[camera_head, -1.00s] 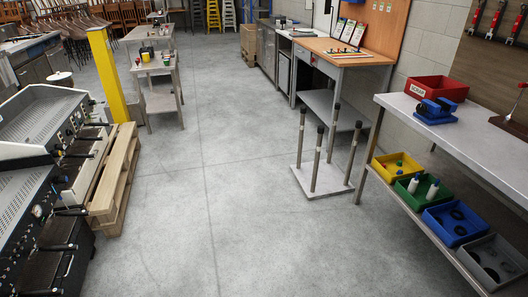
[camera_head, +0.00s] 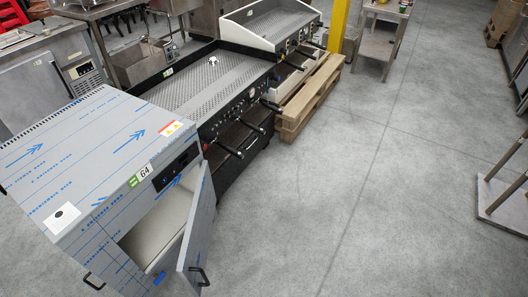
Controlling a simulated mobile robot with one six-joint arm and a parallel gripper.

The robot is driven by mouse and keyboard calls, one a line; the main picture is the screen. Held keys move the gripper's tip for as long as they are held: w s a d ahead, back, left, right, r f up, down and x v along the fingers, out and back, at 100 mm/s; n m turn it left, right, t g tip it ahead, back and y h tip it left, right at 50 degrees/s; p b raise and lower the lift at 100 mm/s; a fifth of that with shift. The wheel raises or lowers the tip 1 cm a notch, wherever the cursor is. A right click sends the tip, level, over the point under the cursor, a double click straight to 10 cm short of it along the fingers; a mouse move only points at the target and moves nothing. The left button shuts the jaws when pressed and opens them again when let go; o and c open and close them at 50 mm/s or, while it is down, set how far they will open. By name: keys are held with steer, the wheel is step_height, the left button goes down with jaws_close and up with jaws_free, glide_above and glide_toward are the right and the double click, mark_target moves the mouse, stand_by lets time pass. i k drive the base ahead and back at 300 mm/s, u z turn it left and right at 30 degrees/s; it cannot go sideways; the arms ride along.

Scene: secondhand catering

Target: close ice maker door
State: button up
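The ice maker (camera_head: 75,160) appears to be the boxy steel cabinet at the lower left, wrapped in blue-printed film, with a "64" tag and a dark control panel on its front upper edge. Its door (camera_head: 199,232) stands open, swung out to the right side of the opening, with a dark handle (camera_head: 203,277) near its lower edge. A pale interior (camera_head: 158,225) shows through the gap. The bottom of the cabinet and door is cut off by the frame. My gripper is not in view.
Steel counters fill the back left. Grey floor (camera_head: 340,220) is open to the right. A flat stand (camera_head: 503,205) sits at the right edge.

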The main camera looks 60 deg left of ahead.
mark_target(192, 260)
steer(key=u, duration=0.55)
steer(key=k, duration=0.1)
steer(key=u, duration=2.25)
steer(key=i, duration=1)
steer(key=u, duration=0.2)
steer(key=k, duration=0.9)
steer(key=z, duration=0.7)
steer(key=i, duration=0.25)
